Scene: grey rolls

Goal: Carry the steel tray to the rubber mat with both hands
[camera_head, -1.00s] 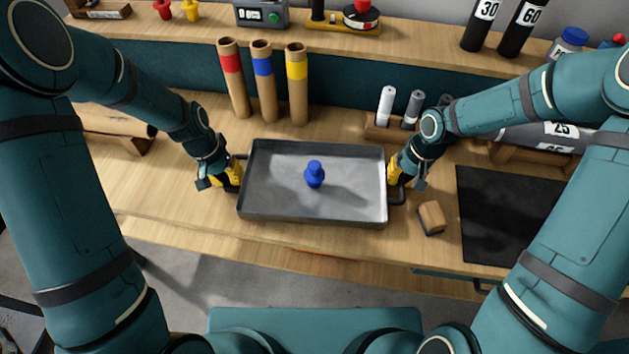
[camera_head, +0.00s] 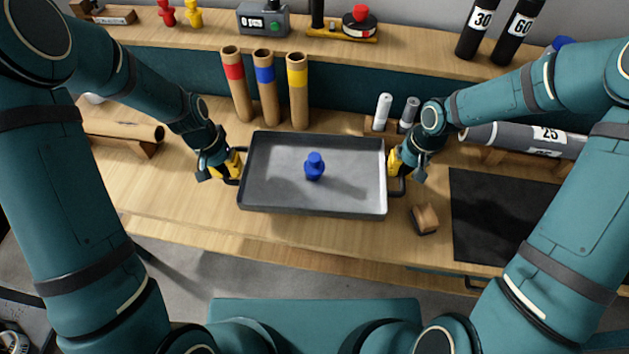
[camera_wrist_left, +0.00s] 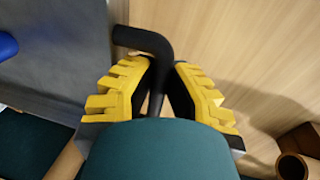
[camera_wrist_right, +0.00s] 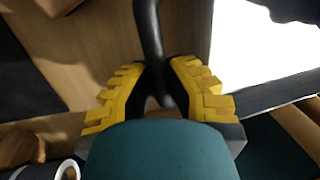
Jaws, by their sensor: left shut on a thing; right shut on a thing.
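The steel tray (camera_head: 275,188) is a shallow grey rectangle in the middle of the head view, looking level. It appears to be held slightly above the bench. A blue peg-like piece (camera_head: 314,167) stands upright in it. My left gripper (camera_head: 236,166) is shut on the tray's left black handle (camera_wrist_left: 143,38). My right gripper (camera_head: 397,163) is shut on the right black handle (camera_wrist_right: 148,32). The rubber mat (camera_head: 505,218) is a flat black sheet lying on the bench to the right of the tray, partly hidden by my right arm.
Behind the tray stand cardboard tubes with red (camera_head: 237,85), blue (camera_head: 265,88) and yellow (camera_head: 298,90) bands. A holder with grey and white cylinders (camera_head: 382,112) stands behind right. Bare bench lies front left.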

